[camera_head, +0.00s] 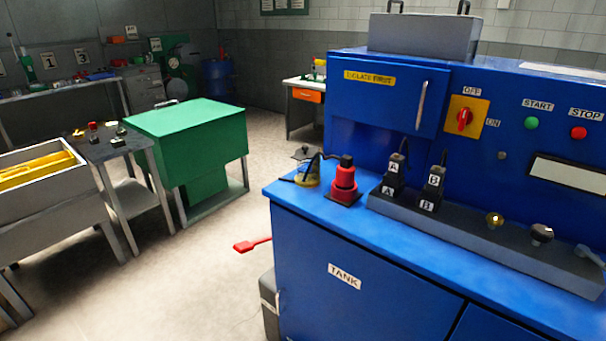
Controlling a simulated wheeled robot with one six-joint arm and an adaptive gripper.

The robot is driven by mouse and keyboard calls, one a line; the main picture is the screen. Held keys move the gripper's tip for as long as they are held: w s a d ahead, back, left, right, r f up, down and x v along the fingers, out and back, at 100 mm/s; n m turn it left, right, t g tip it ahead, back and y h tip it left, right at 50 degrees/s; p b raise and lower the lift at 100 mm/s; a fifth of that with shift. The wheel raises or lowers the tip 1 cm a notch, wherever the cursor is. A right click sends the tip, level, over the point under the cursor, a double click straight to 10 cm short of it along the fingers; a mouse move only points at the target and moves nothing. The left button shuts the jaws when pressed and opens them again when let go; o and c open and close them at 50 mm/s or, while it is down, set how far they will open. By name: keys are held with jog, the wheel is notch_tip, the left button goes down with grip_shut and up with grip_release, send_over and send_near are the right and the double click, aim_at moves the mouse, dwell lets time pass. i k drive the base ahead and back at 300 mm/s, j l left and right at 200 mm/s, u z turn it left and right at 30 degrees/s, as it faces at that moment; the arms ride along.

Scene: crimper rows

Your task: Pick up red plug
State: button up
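A red plug-like piece (344,183) with a black top stands upright on a dark square base, on the blue bench (300,196) near its left end. It looks like the red plug, though I cannot be sure. A small red piece (92,129) also stands on the grey side table at the left. My gripper is not in view, and nothing is seen touching either red piece.
Two black plugs marked A (394,180) and B (432,189) stand in a grey strip (470,228). A yellow-based item (307,175) with a dark cable sits beside the red piece. A red lever (251,244) juts out low.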

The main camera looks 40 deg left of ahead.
aim_at(346, 172)
jog(key=l+u, duration=0.2)
jog(key=u, duration=0.3)
jog(key=j+u, duration=0.35)
jog(key=i+j+z, duration=0.15)
jog(key=i, duration=0.15)
